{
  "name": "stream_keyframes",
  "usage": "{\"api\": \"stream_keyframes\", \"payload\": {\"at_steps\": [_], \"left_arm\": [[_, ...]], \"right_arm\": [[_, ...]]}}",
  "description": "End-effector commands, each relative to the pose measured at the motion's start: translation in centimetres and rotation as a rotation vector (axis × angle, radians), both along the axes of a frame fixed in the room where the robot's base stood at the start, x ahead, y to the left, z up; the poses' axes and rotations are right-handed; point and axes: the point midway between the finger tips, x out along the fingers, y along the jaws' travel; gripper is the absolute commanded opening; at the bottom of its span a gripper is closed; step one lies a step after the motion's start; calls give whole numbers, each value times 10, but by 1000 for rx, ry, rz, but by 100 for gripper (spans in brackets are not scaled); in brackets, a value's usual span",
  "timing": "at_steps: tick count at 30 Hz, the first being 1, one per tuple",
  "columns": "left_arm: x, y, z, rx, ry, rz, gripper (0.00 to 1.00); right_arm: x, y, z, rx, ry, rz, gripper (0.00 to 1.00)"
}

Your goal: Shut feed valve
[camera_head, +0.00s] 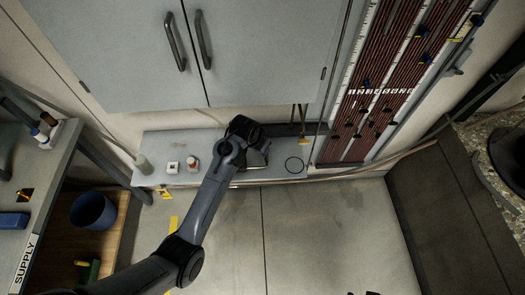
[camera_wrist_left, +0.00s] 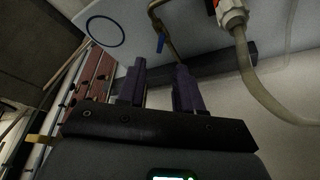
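In the left wrist view, a small blue lever (camera_wrist_left: 161,43) hangs on a brass pipe (camera_wrist_left: 168,32); it looks like the feed valve, though no label shows. My left gripper (camera_wrist_left: 160,67) is open, its two dark fingers apart with nothing visible between them. The lever appears just beyond the gap between the fingertips; I see no contact. In the head view, my left arm reaches over the grey bench (camera_head: 215,145) below the cabinet, and its wrist hides the gripper and the lever.
A fitting with a red band (camera_wrist_left: 232,15) and a clear hose (camera_wrist_left: 255,80) hang right of the lever. A blue bin (camera_head: 93,210) is at left. The floor (camera_head: 310,235) has free room.

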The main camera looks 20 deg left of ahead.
Motion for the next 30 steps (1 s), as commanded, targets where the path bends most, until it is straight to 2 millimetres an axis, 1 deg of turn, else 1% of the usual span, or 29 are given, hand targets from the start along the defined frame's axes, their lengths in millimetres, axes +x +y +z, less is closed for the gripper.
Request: {"api": "stream_keyframes", "payload": {"at_steps": [1, 6, 12, 15, 21, 29, 30], "left_arm": [[3, 0, -10, 1, 2, 0, 35], [13, -2, -37, 1, 2, 0, 35], [24, -5, -62, 1, 1, 1, 35], [28, -5, -70, 0, -1, 1, 35], [31, -6, -77, 1, -1, 3, 35], [31, -6, -77, 1, -2, 2, 35], [31, -6, -77, 1, -2, 2, 30]], "right_arm": [[0, -1, -6, -2, 0, 0, 43], [0, -2, -16, -5, 0, 1, 43], [0, 0, -26, 2, 0, -2, 43], [0, 1, -29, 4, 1, -3, 43], [0, 2, -31, 8, 0, -5, 43], [0, 3, -30, 9, 0, -5, 43], [0, 3, -30, 9, 0, -5, 43]]}}
